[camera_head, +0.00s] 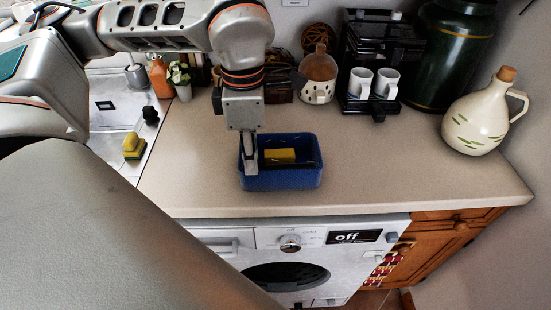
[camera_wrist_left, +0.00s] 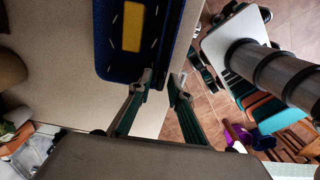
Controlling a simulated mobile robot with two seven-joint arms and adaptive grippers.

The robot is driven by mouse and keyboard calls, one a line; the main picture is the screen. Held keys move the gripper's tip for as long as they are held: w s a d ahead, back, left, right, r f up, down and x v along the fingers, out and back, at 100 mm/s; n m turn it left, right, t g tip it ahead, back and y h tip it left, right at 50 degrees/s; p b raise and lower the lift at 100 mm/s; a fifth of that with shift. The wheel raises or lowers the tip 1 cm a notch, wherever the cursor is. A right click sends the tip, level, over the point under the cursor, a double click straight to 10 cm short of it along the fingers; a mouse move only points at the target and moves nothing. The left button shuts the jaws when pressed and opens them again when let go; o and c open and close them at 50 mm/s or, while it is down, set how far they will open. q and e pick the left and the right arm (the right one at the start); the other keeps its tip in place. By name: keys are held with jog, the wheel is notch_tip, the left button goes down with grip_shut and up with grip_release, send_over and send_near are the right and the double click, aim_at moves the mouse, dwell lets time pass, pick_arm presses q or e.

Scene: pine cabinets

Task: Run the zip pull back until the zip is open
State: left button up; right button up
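A blue case (camera_head: 283,182) with a yellow patch (camera_head: 280,156) sits on the beige counter near its front edge. A dark strip (camera_head: 292,166) runs along its near side; this looks like the zip. The case (camera_wrist_left: 103,45) also shows at the top of the left wrist view, with the yellow patch (camera_wrist_left: 133,26). My left gripper (camera_head: 250,162) points down at the case's left end. In the left wrist view its fingers (camera_wrist_left: 162,80) stand apart on either side of the case's edge, at the strip's end. I cannot make out the zip pull. My right gripper is not in view.
Behind the case stand a patterned jug (camera_head: 319,75), a black coffee machine with white cups (camera_head: 360,83) and a green canister (camera_head: 452,55). A cream jug (camera_head: 477,118) is at the right. The counter (camera_head: 380,165) right of the case is clear. A washing machine (camera_head: 300,250) is below.

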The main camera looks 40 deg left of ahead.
pick_arm(q)
notch_tip(320, 180, up, 8)
jog(key=p, duration=0.4)
jog(key=shift+f+p, duration=0.25)
jog(key=shift+p, duration=0.1)
